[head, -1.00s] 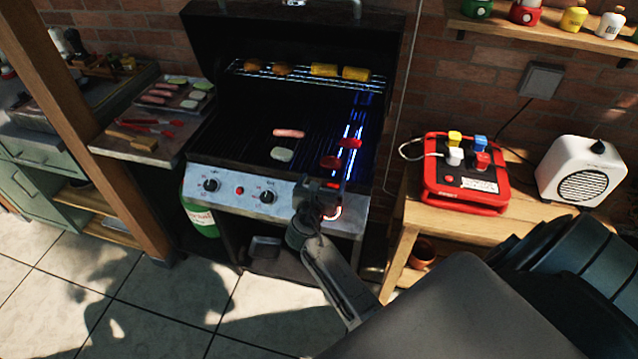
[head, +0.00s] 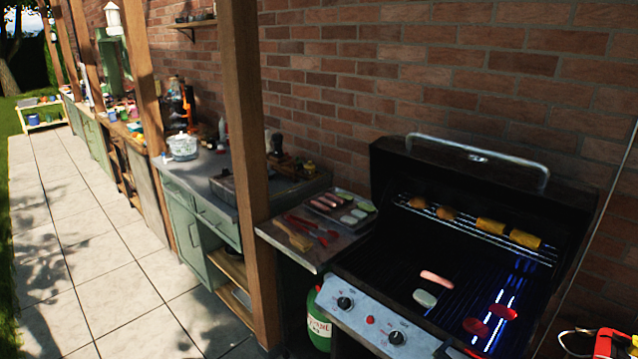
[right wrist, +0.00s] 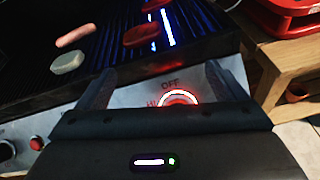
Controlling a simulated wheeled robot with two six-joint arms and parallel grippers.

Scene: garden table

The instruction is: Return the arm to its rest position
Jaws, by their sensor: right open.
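My right gripper (right wrist: 160,86) is open and empty in the right wrist view, with one finger on each side. The grill's front panel lies beyond it, and a red-lit knob (right wrist: 178,98) marked OFF shows between the fingers. I cannot tell if a finger touches the panel. In the head view the grill (head: 362,312) stands at the lower right with its lid open. Neither gripper can be made out in the head view, and my left gripper is out of sight.
A sausage (head: 437,279), a pale slice (head: 425,298) and red pieces (head: 475,327) lie on the grate. Corn (head: 525,239) sits on the upper rack. A wooden post (head: 250,180) stands left of the grill. The tiled floor (head: 120,290) is clear.

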